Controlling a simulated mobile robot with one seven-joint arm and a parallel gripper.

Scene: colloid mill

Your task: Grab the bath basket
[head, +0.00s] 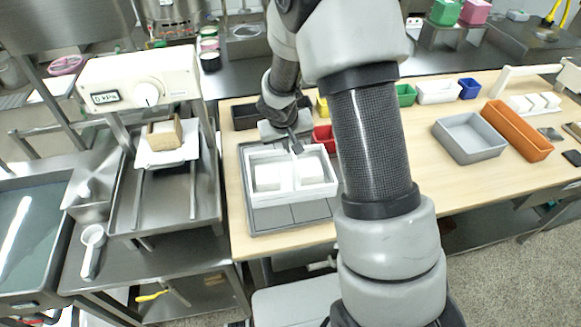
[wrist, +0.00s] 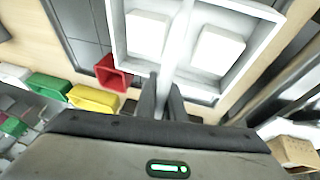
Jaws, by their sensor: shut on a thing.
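The bath basket (head: 330,189) is a white rectangular tray with a central bar and two white blocks inside, one on each side of the bar. It shows in the wrist view too (wrist: 118,38), at the top. My gripper (head: 296,146) is at the basket's far side in the head view. In the wrist view its dark fingers (wrist: 162,98) are closed around the white central bar. The basket is over a grey panelled tray (head: 290,219); I cannot tell whether it touches it. My arm hides part of the table to the right.
A grey bin (head: 470,137) and an orange bin (head: 517,130) are farther right on the table. A white gauge device (head: 140,82) stands on the steel bench at left.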

